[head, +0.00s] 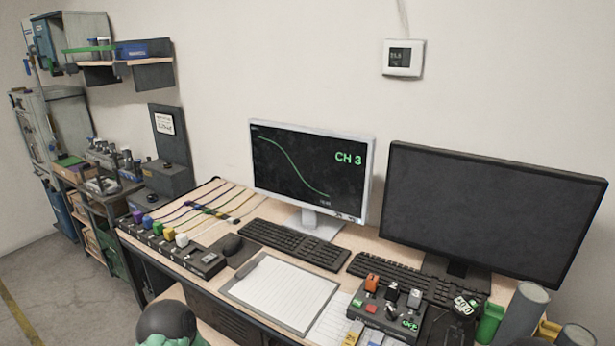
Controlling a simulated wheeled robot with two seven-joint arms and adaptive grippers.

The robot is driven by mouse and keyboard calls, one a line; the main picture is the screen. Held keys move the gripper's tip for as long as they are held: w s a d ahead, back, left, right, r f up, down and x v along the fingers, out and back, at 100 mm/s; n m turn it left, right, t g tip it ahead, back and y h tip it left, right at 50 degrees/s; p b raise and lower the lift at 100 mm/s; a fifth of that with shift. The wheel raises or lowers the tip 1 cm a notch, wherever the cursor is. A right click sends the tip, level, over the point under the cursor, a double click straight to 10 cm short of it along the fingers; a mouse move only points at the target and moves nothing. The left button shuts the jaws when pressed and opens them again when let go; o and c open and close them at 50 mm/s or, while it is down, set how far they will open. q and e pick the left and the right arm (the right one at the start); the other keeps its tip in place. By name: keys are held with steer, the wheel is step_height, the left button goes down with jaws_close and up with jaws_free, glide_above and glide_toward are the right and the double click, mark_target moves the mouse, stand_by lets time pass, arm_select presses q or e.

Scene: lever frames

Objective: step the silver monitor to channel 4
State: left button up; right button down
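The silver monitor (311,172) stands on the desk at the middle of the head view. Its screen is lit, with a falling green curve and the green text "CH 3". Small marks that may be buttons sit on its lower right bezel (347,217). Neither of my grippers shows in this view.
A larger black monitor (490,210), screen dark, stands at right. A control box (388,308) with coloured switches stands front right. A row of coloured knobs (168,234) lines the left edge.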

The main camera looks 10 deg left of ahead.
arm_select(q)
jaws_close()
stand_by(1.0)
